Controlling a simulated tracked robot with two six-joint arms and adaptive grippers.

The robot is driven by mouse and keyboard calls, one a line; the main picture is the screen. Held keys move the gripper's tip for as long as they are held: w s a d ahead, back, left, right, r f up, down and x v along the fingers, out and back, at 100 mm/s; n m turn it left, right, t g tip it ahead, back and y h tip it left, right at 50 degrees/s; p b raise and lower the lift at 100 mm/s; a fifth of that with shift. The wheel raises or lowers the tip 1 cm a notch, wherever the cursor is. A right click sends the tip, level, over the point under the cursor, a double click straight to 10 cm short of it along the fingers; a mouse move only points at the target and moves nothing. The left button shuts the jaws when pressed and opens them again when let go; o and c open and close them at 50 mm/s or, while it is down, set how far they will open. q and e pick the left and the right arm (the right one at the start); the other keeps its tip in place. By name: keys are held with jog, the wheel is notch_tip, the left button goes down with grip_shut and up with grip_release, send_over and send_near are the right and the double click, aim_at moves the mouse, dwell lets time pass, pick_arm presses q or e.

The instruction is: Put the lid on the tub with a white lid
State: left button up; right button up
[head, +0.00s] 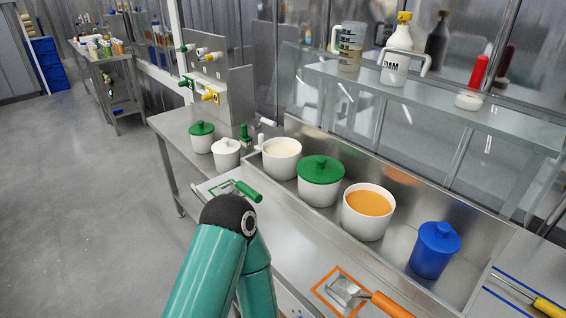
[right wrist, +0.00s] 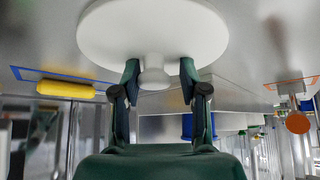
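A large white lid (right wrist: 155,30) with a round knob (right wrist: 154,74) shows in the right wrist view, which looks upside down; the lid appears to lie flat at the counter, knob upward. My right gripper (right wrist: 160,75) is open, with its fingers on either side of the knob and a gap visible on one side. In the head view, two white tubs stand uncovered: one with cream-coloured filling (head: 282,170), one with orange filling (head: 367,222). A small white tub with a white lid (head: 226,154) stands farther left. My left gripper is not visible.
A green-lidded tub (head: 320,192) stands between the uncovered tubs, and a blue tub (head: 434,262) to their right, in the steel trough. An orange-handled tool (head: 388,304) lies by an orange outline. A yellow-handled tool (head: 548,307) lies right. A shelf (head: 440,108) runs behind.

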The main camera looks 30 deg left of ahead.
jog(key=shift+s+a+f, duration=0.1)
jog(key=shift+s+f, duration=0.2)
jog(key=shift+f, duration=0.2)
jog(key=shift+r, duration=0.25)
jog(key=shift+w+r+p, duration=0.1)
jog(key=shift+r+p, duration=0.1)
jog(key=shift+p, duration=0.25)
jog(key=shift+c, duration=1.3)
jog(key=shift+w+r+p, duration=0.2)
jog(key=shift+r+p, duration=1.35)
jog(key=shift+r, duration=0.7)
grip_shut()
